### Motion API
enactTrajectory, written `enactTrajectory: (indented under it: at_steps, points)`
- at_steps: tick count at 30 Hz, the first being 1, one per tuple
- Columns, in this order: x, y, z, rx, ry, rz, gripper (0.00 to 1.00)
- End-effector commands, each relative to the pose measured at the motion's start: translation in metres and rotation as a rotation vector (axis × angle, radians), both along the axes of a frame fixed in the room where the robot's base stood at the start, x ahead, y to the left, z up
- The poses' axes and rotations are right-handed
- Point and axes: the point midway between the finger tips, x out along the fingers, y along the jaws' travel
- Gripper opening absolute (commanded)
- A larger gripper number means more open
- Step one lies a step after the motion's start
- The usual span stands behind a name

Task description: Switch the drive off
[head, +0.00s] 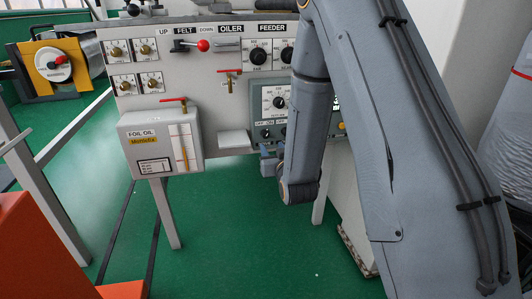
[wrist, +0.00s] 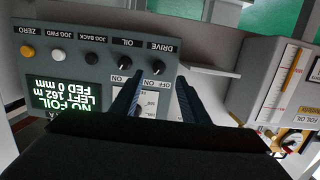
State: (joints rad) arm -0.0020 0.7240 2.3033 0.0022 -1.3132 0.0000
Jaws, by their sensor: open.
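The grey control panel (wrist: 75,60) appears upside down in the wrist view. Its DRIVE switch (wrist: 156,66) is a small black knob with OFF and ON marks beside it. My gripper (wrist: 159,78) is open, its two dark fingers on either side of the DRIVE knob's line, with the knob at or just beyond the tips. I cannot tell whether they touch it, or which mark it points to. In the head view the panel (head: 257,119) is partly behind my arm, and my gripper (head: 268,153) shows only in part, just below the panel's switches.
The OIL knob (wrist: 125,66) sits close beside the DRIVE knob. The JOG BACK button (wrist: 91,58) and lit display (wrist: 66,97) are farther left. A foil oil box (head: 161,142), a red-handled valve (head: 229,77) and a red-ball FELT lever (head: 203,45) are to the left in the head view.

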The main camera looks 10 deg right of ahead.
Motion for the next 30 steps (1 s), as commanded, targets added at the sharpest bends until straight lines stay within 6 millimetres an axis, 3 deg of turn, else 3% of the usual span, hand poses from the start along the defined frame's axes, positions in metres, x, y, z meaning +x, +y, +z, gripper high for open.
enactTrajectory:
  at_steps: [1, 8, 21, 30]
  points:
    - [0.005, 0.0, -0.011, 0.0, -0.04, 0.0, 0.41]
    - [0.013, 0.0, -0.011, 0.0, -0.143, 0.0, 0.41]
    - [0.073, 0.0, -0.01, 0.0, -0.145, 0.0, 0.41]
    - [0.087, 0.0, -0.009, 0.0, -0.144, 0.0, 0.41]
